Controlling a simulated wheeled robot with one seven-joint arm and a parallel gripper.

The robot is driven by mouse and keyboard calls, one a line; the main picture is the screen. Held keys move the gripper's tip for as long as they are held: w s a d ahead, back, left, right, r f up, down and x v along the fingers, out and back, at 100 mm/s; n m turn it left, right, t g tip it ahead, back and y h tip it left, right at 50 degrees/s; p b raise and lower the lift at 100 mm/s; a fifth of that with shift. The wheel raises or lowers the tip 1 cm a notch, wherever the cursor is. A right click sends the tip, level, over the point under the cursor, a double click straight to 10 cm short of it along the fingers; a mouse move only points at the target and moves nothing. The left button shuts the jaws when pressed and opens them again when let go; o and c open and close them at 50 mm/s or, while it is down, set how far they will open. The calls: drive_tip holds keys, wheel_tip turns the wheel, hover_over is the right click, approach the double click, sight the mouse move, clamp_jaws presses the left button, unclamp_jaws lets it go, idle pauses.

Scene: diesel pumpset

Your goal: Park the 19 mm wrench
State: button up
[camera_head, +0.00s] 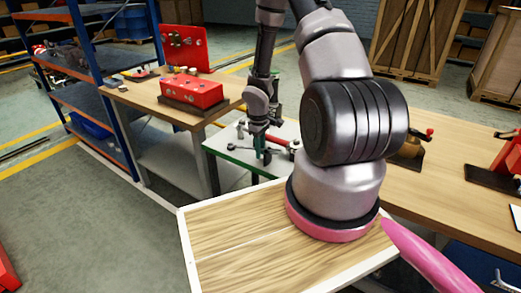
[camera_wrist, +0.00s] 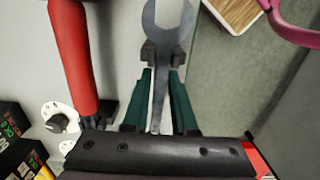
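A grey open-ended wrench (camera_wrist: 167,15) shows in the wrist view, its open jaw beyond my fingertips and its shaft running back between my fingers. My gripper (camera_wrist: 164,54) has green fingers with dark tips, one on each side of the shaft, and they appear closed against it. No size mark is readable on the wrench. In the head view my gripper (camera_head: 262,152) is low over a small green-edged table (camera_head: 222,152), and the wrench cannot be made out there.
A red cylinder (camera_wrist: 76,55) lies close left of my gripper. A white dial (camera_wrist: 55,115) and dark boxes with coloured marks (camera_wrist: 12,125) are at lower left. A bench with a red block (camera_head: 192,92) stands at left; another wooden bench (camera_head: 455,150) is at right.

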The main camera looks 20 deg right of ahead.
drive_tip(key=shift+o, duration=1.2)
wheel_tip(320, 180, up, 11)
drive_tip(key=shift+w+a, duration=0.15)
drive_tip(key=shift+w, duration=0.1)
drive_tip(key=shift+f, duration=0.1)
drive_tip(key=s+r+m+t+h, duration=0.1)
drive_tip(key=s+r+m+t, duration=0.15)
drive_tip(key=r, duration=0.95)
drive_tip(key=s+r+m+t, duration=0.1)
drive_tip(key=s+r+m, duration=0.15)
drive_tip(key=r, duration=0.85)
drive_tip(key=s+a+r+m+t+y, duration=0.1)
drive_tip(key=s+a+r+m+t, duration=0.1)
drive_tip(key=s+r, duration=0.5)
drive_tip(key=s+a+r+m+t+y, duration=0.2)
drive_tip(key=s+a+r+m, duration=0.1)
drive_tip(key=s+a+r, duration=0.2)
wheel_tip(320, 180, up, 4)
drive_tip(key=shift+s+a+f+m+y, duration=0.2)
drive_tip(key=shift+s+m+y, duration=0.15)
drive_tip(key=shift+s, duration=0.8)
